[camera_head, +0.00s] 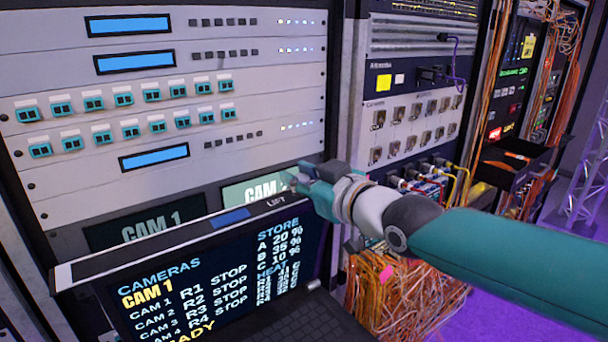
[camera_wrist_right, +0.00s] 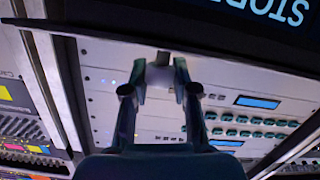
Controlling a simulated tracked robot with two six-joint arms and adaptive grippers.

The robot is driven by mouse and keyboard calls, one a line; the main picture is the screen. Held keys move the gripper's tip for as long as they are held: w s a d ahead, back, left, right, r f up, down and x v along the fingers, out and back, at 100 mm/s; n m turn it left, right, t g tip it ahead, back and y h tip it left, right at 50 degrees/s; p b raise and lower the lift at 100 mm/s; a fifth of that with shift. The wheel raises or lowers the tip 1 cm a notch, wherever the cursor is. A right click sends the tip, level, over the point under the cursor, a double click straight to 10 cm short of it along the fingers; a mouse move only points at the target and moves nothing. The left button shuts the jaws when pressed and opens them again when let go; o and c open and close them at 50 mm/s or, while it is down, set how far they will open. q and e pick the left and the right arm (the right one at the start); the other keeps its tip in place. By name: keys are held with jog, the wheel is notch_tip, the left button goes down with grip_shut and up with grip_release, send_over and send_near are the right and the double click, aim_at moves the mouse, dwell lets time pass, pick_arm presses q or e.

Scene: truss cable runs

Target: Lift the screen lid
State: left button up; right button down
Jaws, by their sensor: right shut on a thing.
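The screen lid (camera_head: 200,285) stands raised above a dark keyboard (camera_head: 310,322), its lit display facing me with camera names and percentages. Its top edge carries a pale strip and a "LIFT" label. My right gripper (camera_head: 298,182) is at the right part of that top edge, shut on the lid's edge by the label. In the right wrist view, the gripper (camera_wrist_right: 163,68) has its fingertips close together on a small grey piece at the edge of the lid (camera_wrist_right: 240,25), whose text is upside down. The exact contact is partly hidden. My left gripper does not show.
Behind the lid is a rack with a panel of teal connectors (camera_head: 125,98) and blue displays. Two small monitors, CAM 1 (camera_head: 145,222) and a green-lit one (camera_head: 250,188), sit just behind the lid. Orange cables (camera_head: 385,300) hang at the right, below my arm.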

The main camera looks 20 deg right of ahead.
jog(key=shift+f, duration=0.6)
jog(key=c, duration=1.2)
grip_release()
jog(key=shift+o, duration=1.3)
jog(key=shift+w+d, duration=0.2)
jog(key=shift+d, duration=0.05)
jog(key=shift+s+a+r, duration=0.15)
jog(key=shift+s+r, duration=0.05)
jog(key=shift+s+r, duration=0.15)
jog(key=shift+s, duration=0.25)
jog(key=v, duration=0.6)
jog(key=shift+s+d, duration=0.25)
jog(key=shift+d, duration=0.05)
